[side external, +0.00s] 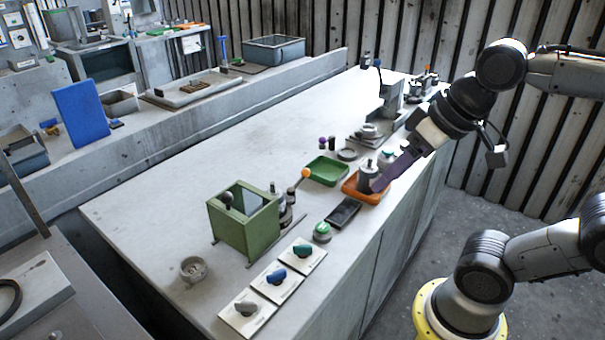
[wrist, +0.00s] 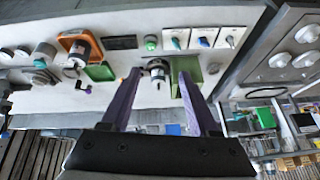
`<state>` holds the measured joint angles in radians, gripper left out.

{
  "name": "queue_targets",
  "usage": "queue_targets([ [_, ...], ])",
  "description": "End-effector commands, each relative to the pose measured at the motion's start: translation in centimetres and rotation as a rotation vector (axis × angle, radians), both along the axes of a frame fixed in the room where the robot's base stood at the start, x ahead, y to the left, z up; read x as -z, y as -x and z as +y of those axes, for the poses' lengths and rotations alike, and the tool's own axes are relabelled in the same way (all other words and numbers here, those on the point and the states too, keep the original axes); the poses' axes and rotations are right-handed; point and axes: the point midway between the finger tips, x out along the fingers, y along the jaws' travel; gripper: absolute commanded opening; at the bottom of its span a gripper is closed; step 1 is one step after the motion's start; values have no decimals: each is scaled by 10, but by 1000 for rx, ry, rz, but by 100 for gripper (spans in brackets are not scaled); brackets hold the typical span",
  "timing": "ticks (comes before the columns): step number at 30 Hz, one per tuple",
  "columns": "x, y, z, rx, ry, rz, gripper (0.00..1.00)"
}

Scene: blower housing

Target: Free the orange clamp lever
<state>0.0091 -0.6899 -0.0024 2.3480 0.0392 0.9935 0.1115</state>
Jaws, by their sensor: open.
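The clamp lever, with an orange ball knob (side external: 306,173), rises at a tilt from a metal clamp (side external: 287,208) on the right side of the green open-topped housing (side external: 240,232). My gripper (side external: 378,184) is open and empty, with purple fingers. In the side view it appears over the orange tray, to the right of the lever and apart from it. The wrist view shows the gripper's two fingers spread (wrist: 159,76).
A green tray (side external: 326,166), an orange tray (side external: 350,192) with a metal part, a black tray (side external: 343,220) and a green button (side external: 322,232) lie between lever and gripper or nearby. Several rotary switches (side external: 275,276) line the front edge. The bench (side external: 200,180) behind the housing is clear.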

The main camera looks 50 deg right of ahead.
Motion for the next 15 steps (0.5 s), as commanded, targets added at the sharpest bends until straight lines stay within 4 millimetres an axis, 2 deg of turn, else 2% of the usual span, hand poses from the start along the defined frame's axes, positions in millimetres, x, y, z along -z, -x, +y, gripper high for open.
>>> queue_targets([
  [3, -27, -33, -3, 81, -50, 31, 61],
  [7, -47, -73, -11, 171, -103, 75, 61],
  [11, -57, -118, -28, 268, -154, 129, 61],
  [15, -54, -168, -53, 367, -205, 188, 61],
])
